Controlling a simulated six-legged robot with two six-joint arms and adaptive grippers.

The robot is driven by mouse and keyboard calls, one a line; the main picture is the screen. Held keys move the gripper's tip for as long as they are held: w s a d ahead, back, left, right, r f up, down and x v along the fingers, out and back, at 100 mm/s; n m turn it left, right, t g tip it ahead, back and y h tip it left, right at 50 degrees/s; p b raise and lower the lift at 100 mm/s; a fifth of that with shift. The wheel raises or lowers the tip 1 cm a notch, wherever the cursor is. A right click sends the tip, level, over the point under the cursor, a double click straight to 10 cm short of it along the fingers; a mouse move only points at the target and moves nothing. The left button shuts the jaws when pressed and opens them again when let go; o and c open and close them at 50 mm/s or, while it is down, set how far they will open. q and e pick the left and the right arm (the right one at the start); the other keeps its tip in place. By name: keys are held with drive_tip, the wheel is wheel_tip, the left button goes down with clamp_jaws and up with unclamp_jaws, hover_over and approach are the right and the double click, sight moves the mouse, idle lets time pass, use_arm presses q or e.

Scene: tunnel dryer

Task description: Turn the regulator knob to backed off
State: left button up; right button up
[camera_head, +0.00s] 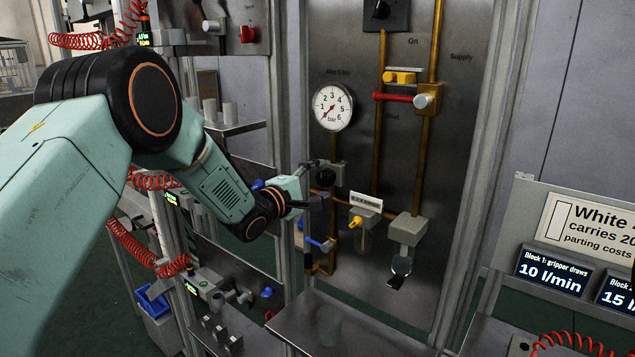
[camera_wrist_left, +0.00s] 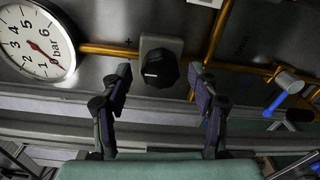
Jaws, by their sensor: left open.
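The regulator knob (camera_wrist_left: 160,68) is black with a pale mark and sits on a grey square body (camera_wrist_left: 148,44). In the head view the knob (camera_head: 326,175) shows beside my gripper, below the gauge, partly hidden. My left gripper (camera_wrist_left: 163,82) is open and empty. In the wrist view its two fingers stand to the left and right of the knob, with gaps on both sides; I cannot tell whether the tips reach around it. In the head view my left gripper (camera_head: 306,199) is just left of the knob. My right gripper is in neither view.
A round pressure gauge (camera_head: 332,107) sits above the knob. Brass pipes (camera_head: 379,130) and a red-handled valve (camera_head: 395,97) are on the panel at right. A blue lever (camera_head: 320,244) is below my gripper.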

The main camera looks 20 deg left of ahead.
use_arm(q)
drive_tip(key=v, duration=1.2)
idle(0.3)
drive_tip(key=shift+a, duration=0.1)
